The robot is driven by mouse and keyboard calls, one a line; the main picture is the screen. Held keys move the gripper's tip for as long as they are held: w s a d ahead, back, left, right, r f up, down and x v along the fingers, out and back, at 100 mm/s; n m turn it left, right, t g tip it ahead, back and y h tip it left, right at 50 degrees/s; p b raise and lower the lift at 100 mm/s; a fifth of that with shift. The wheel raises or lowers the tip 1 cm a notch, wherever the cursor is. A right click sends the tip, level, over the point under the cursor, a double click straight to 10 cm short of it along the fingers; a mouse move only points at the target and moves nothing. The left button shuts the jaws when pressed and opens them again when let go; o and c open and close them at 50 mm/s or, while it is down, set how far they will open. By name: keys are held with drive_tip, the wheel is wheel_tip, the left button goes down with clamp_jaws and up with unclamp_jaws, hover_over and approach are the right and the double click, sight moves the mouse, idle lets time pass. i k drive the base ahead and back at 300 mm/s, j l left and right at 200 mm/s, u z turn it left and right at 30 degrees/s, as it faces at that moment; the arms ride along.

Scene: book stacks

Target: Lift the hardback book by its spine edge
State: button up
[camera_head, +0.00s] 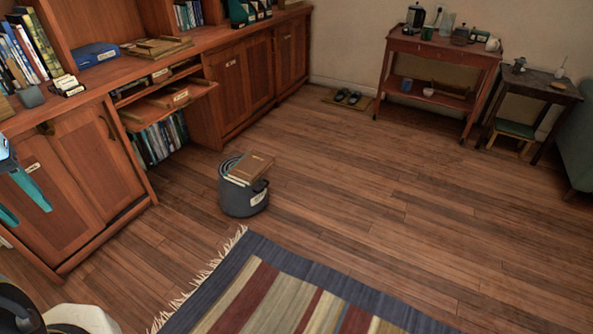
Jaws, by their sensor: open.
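A brown hardback book (252,167) lies flat on top of a round dark grey bin (243,203) on the wood floor, near the picture's middle. A pale, coiled-looking item (229,168) shows beside the book at the bin's top. A blue book or box (97,54) with a white label lies on the cabinet top. My gripper (29,214) is at the left edge, partly cut off, with its teal fingers apart and nothing seen between them. It is in front of the cabinet doors, well apart from the brown book. Which one is the task's book is not certain.
A wooden cabinet (237,84) with upright books runs along the left; a drawer or shelf (170,104) stands out from it. A striped fringed rug (283,297) lies in front. A red-brown cart (441,52) and small dark table (540,86) stand back right. Floor around the bin is clear.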

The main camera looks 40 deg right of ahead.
sight(254, 164)
drive_tip(key=z, duration=1.45)
drive_tip(key=u, duration=0.2)
drive_tip(key=i+l+u, duration=0.2)
drive_tip(key=u, duration=0.15)
drive_tip(key=i+l+u, duration=0.25)
drive_tip(key=u, duration=0.15)
drive_tip(key=i+l, duration=0.2)
drive_tip(key=i+l+u, duration=0.1)
drive_tip(key=l, duration=0.3)
drive_tip(key=i+l, duration=0.25)
drive_tip(key=i+l+u, duration=0.1)
drive_tip(key=l, duration=0.3)
drive_tip(key=i, duration=0.1)
